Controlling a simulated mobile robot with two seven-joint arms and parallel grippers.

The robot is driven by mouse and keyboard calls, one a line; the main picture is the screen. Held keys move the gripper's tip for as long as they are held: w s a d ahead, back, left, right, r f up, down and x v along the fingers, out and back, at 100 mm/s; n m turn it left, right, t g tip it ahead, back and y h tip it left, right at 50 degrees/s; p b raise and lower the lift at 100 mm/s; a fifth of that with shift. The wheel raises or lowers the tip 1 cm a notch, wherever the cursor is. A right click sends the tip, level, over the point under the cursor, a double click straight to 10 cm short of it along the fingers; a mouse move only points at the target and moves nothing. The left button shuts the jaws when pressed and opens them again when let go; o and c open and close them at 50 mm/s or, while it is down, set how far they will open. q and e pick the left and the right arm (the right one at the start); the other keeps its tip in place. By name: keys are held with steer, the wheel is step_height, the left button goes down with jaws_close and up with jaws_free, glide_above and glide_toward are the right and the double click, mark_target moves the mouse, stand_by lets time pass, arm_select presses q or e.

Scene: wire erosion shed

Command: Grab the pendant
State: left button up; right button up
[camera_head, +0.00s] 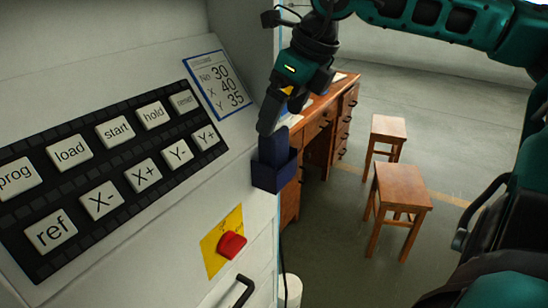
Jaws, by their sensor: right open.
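The pendant (273,146) looks like a dark blue slab standing upright in a dark blue open-topped holder (272,178). The holder is fixed at the right edge of the white machine panel. My right gripper (272,122) points down from above, with its fingertips just over or beside the top of the pendant. It is open, and nothing shows held in it. The near finger overlaps the pendant's upper end in the picture, so I cannot tell whether they touch. My left gripper is not in view.
A black key panel (130,165) and a small data sign (219,84) are on the machine. A red switch (231,244) on a yellow plate and a black handle (243,291) sit lower. Behind are a wooden desk (318,125) and two stools (403,188). Open floor lies right.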

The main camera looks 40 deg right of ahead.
mark_target(274, 155)
steer(key=shift+x, duration=2.45)
steer(key=shift+w, duration=0.1)
steer(key=shift+c, duration=0.4)
steer(key=c, duration=1.5)
steer(key=shift+c, duration=0.2)
steer(key=shift+r, duration=0.2)
